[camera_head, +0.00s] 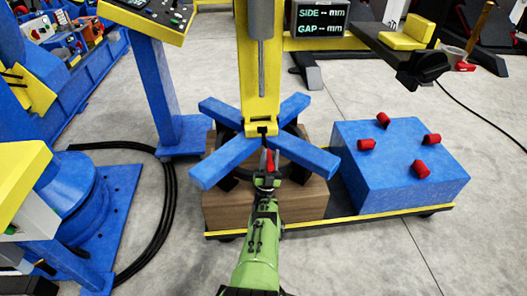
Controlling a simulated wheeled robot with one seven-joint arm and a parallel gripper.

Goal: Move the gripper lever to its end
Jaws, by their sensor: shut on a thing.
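My green arm reaches up from the bottom centre, and my gripper (268,165) is at the near side of a blue cross-shaped piece. It is shut on a small red-tipped part, taken to be the lever (269,158), just below the foot of the yellow column. My gripper hides most of the lever, so its full shape and its angle cannot be told. The blue cross (225,162) has several arms and sits over a dark ring on a brown wooden block (228,205). The yellow column (261,85) stands over the middle of the cross.
A blue box (400,185) with several red pegs stands to the right on a yellow-edged platform (365,222). A blue pedestal with a control panel (150,12) is at the upper left. A black cable (165,215) curves over the floor at left. The front right floor is clear.

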